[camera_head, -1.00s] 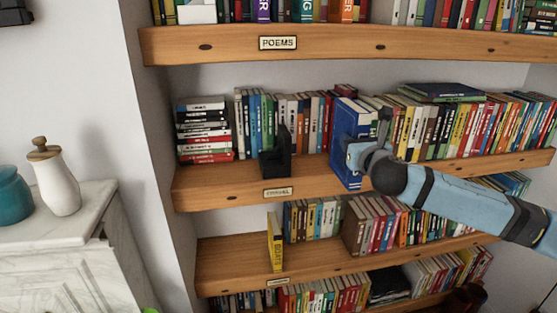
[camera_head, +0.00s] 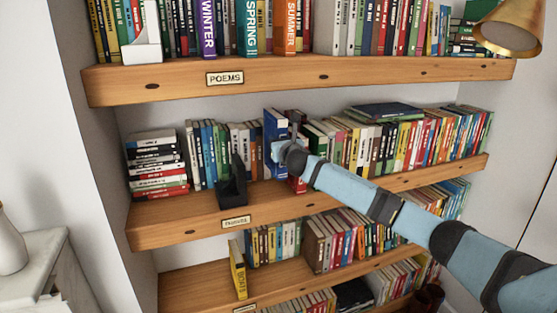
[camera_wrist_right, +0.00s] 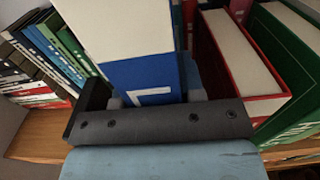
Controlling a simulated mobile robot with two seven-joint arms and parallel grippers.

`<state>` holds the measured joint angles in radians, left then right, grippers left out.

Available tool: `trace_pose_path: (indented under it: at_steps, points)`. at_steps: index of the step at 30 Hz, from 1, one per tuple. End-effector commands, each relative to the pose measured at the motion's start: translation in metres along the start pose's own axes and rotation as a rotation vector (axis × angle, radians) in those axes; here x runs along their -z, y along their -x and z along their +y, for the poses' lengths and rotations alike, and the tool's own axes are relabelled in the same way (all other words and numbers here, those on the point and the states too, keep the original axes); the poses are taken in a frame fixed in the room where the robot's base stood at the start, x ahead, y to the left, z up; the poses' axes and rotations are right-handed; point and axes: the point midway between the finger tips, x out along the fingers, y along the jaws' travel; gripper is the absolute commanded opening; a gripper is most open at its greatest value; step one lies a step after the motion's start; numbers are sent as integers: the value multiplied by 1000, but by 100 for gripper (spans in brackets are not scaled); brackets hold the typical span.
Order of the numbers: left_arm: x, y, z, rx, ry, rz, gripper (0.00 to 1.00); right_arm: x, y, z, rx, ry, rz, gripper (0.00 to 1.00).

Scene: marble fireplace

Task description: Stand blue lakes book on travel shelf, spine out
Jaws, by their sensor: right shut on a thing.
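The blue book (camera_head: 272,134) is upright on the middle shelf, just right of the black bookend (camera_head: 232,182). My right gripper (camera_head: 284,150) is shut on it from the front. In the right wrist view the blue book (camera_wrist_right: 155,72) stands between the fingers, showing a white band and part of a white letter. The travel shelf (camera_head: 180,222) carries a small label plate (camera_head: 236,221), too blurred to read surely. Whether the book's base touches the board is hidden. My left gripper is not in view.
A red book (camera_wrist_right: 235,55) and a green book (camera_wrist_right: 290,75) stand close on the right in the wrist view. A stack of flat books (camera_head: 156,165) lies at the shelf's left end. The poems shelf (camera_head: 290,77) hangs above. A yellow book (camera_head: 238,270) stands below.

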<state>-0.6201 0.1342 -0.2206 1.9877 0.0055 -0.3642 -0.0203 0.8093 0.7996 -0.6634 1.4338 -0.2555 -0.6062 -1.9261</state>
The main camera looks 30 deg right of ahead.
Motion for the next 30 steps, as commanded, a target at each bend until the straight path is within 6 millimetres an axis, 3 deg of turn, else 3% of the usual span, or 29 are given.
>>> trace_pose_path:
  at_steps: [17,30]
  points:
    - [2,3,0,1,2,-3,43,61,2,0,0,-2,-1,0]
    - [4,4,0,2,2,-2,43,70,-2,0,0,-1,-3,0]
